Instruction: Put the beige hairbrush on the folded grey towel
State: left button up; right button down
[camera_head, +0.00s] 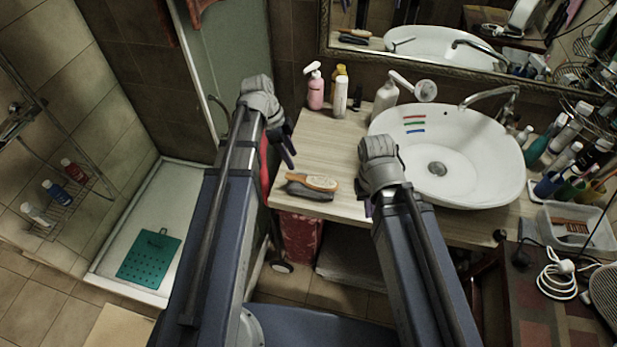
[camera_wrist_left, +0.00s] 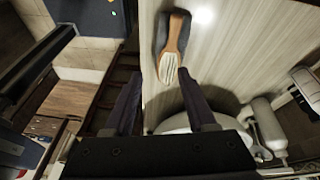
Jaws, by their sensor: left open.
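The beige hairbrush (camera_head: 313,182) lies on the folded grey towel (camera_head: 309,194), near the front left edge of the wooden counter. In the left wrist view the hairbrush (camera_wrist_left: 173,48) lies along the dark grey towel (camera_wrist_left: 160,32), and its pale end sticks out past the towel. My left gripper (camera_head: 287,148) is open and empty, above the counter's left edge, apart from the hairbrush. Its fingers (camera_wrist_left: 157,88) point towards the hairbrush in the wrist view. My right gripper (camera_head: 364,204) is over the counter, right of the hairbrush; its fingers are mostly hidden.
A white basin (camera_head: 481,180) fills the counter's right part. A pink bottle (camera_head: 315,91), a white bottle (camera_head: 341,96) and a soap pump (camera_head: 385,100) stand at the back. The wooden counter (camera_head: 325,145) is clear between these bottles and the hairbrush.

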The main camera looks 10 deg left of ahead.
pick_arm(q)
jog(key=s+d+f+n+y, duration=0.1)
jog(key=s+d+n+y, duration=0.4)
jog(key=s+d+n, duration=0.7)
jog(key=shift+s, duration=0.35)
jog(key=shift+f, duration=0.1)
dwell(0.6)
notch_tip(320, 180, down, 3)
jog(key=b, duration=0.3)
jog(key=shift+f, duration=0.2)
dwell(0.6)
